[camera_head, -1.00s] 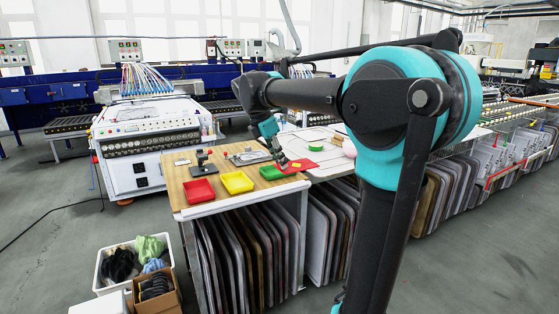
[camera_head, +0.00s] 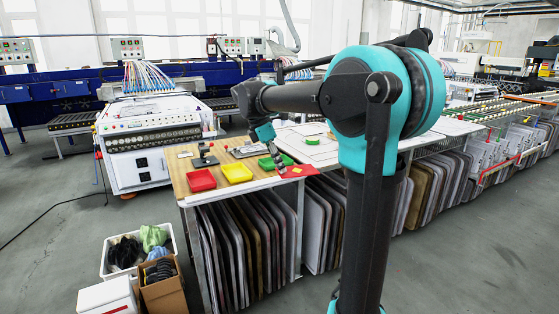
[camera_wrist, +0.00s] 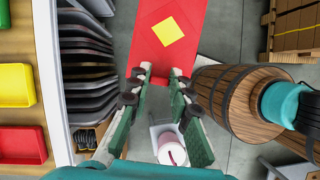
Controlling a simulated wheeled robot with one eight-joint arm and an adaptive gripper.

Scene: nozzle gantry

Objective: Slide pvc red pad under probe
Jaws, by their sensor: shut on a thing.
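The red pad (camera_head: 298,171) shows at the right front corner of the wooden table. In the wrist view the red pad (camera_wrist: 205,18) carries a yellow square (camera_wrist: 168,31), and its near edge lies between my fingertips. My gripper (camera_wrist: 158,75) is shut on that edge; it also shows in the head view (camera_head: 280,168). Floor shows around the pad in the wrist view, so it is held out past the table edge. A small dark stand (camera_head: 204,157), likely the probe, stands at the table's back left; its tip is too small to make out.
The wooden table (camera_head: 215,203) bears a red tray (camera_head: 201,180), a yellow tray (camera_head: 236,173) and a green tray (camera_head: 268,163) partly behind my gripper. A metal device (camera_head: 247,151) lies behind them. A wooden barrel (camera_wrist: 232,100) shows in the wrist view.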

